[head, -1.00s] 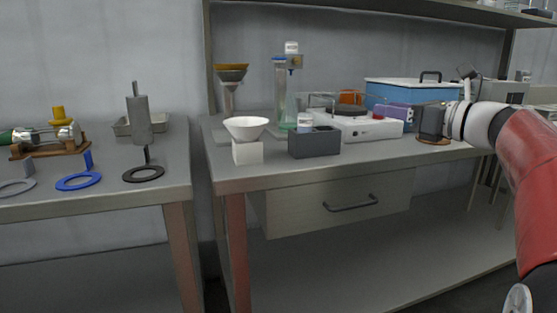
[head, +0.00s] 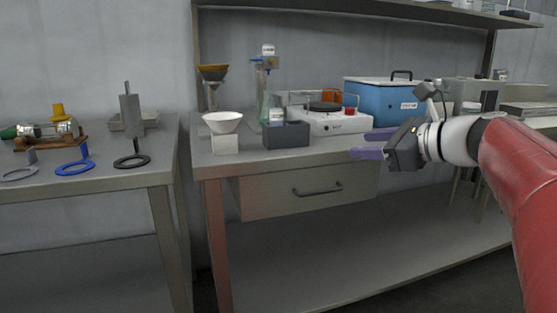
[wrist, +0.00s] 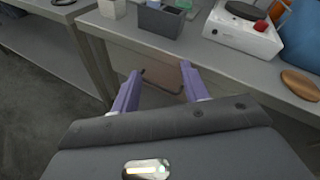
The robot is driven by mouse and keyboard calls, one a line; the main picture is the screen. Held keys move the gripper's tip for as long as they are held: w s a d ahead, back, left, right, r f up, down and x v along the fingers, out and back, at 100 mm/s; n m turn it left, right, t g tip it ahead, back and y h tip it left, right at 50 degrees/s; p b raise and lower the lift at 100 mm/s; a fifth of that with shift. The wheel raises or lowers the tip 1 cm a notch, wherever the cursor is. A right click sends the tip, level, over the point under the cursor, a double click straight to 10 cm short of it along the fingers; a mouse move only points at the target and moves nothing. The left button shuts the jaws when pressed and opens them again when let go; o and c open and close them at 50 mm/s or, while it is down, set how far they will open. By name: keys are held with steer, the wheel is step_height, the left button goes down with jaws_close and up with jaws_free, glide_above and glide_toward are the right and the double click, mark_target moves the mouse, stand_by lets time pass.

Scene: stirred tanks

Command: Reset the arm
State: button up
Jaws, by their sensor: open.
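My gripper (head: 366,145) is at the right in the head view, held in front of the bench's front edge, its purple fingers pointing left. In the wrist view my gripper (wrist: 158,85) shows two purple fingers spread apart with nothing between them. Beyond them are the bench's front edge and the drawer (wrist: 150,70). My red and white arm reaches in from the right in the head view.
The bench (head: 215,168) holds a white bowl on a block (head: 223,124), a dark grey box (head: 287,135), a white hotplate (head: 335,123) and a blue box (head: 380,103). A drawer (head: 305,188) with a handle is below. A second table (head: 110,182) stands left.

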steer(key=s+a+f+n+g+h+p, duration=0.1)
steer(key=s+a+f+n+g+h, duration=0.4)
steer(key=s+f+n, duration=0.75)
steer(key=s+d+f+n+h, duration=0.2)
steer(key=s+f+n+h, duration=0.3)
steer(key=s+f+n, duration=0.6)
steer(key=shift+s+d+f+g+p, duration=0.35)
steer(key=shift+s+f+p, duration=0.15)
steer(key=shift+s, duration=0.35)
